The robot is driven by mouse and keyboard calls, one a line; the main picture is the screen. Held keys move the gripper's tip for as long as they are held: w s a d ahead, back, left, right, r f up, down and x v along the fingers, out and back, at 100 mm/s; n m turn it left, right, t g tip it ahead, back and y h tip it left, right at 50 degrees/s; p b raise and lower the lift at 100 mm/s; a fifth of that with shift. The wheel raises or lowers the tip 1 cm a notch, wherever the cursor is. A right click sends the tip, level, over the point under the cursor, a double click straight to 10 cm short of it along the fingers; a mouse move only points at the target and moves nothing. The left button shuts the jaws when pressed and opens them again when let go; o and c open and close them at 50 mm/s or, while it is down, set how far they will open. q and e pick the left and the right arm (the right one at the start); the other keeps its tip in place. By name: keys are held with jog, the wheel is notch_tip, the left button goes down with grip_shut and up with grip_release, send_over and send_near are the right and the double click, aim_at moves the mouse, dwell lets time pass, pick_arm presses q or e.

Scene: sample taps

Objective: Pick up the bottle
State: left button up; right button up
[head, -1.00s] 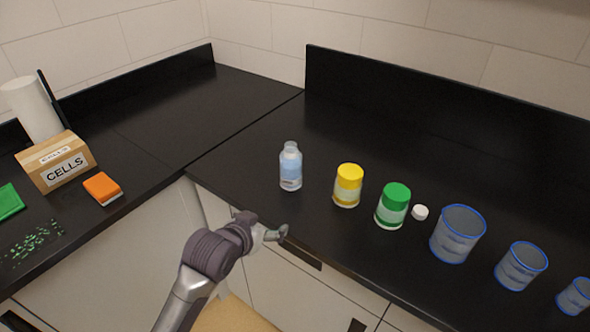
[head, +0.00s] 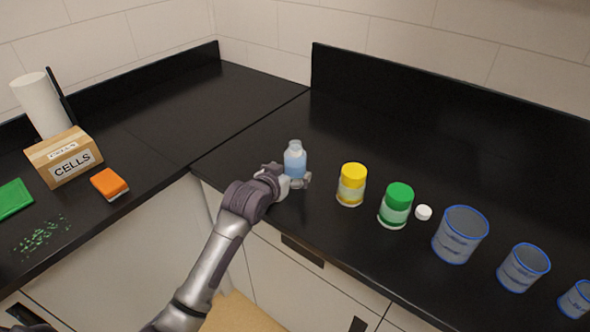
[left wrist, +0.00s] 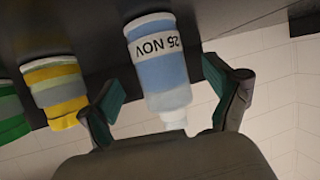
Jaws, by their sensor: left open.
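The bottle (head: 294,160) is clear with a pale blue label and stands upright on the black counter near its front edge. In the left wrist view the bottle (left wrist: 158,68) appears upside down, its label reading "25 NOV", between the two fingers. My left gripper (head: 291,181) is at the bottle's near side, low on its body, and hides part of its base. The left gripper (left wrist: 172,105) is open, with a finger on each side of the bottle; gaps show between fingers and bottle. My right gripper is not in view.
Right of the bottle stand a yellow-lidded jar (head: 352,184), a green-lidded jar (head: 396,205), a small white cap (head: 423,212) and several blue-rimmed beakers (head: 460,234). The left counter holds a CELLS box (head: 64,157) and an orange-topped block (head: 109,184). The counter behind the bottle is clear.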

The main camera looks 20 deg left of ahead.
aim_at(295, 168)
pick_arm(q)
jog(key=x, duration=0.4)
jog(key=shift+w+f, duration=0.1)
jog(key=shift+w, duration=0.05)
jog(key=shift+c, duration=0.2)
jog(key=c, duration=1.4)
jog(key=shift+c, duration=0.6)
